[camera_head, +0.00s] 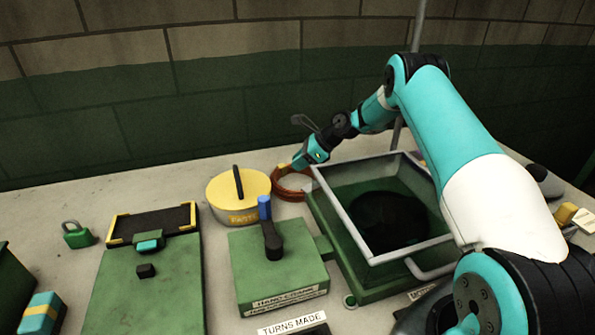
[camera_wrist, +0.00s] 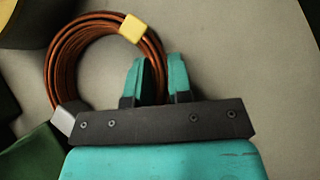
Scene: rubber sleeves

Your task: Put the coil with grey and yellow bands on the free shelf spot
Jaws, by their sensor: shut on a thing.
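A copper-brown coil (camera_head: 278,183) stands or lies at the back of the bench, between the yellow round tin and the green box with a raised frame. In the wrist view the coil (camera_wrist: 62,62) shows a yellow band (camera_wrist: 132,29) at upper right and a grey band (camera_wrist: 64,121) at lower left. My gripper (camera_wrist: 157,65) is shut on the coil's right side, with the strands between its two teal fingers. In the head view my gripper (camera_head: 300,165) reaches down to the coil from the right. I cannot make out a free shelf spot in either view.
The yellow tin (camera_head: 238,195) is close left of the coil. The green framed box (camera_head: 330,220) is close right. A green hand-crank box (camera_head: 280,270) with a blue-knobbed handle stands in front. A green padlock (camera_head: 77,236) lies far left. The wall is behind.

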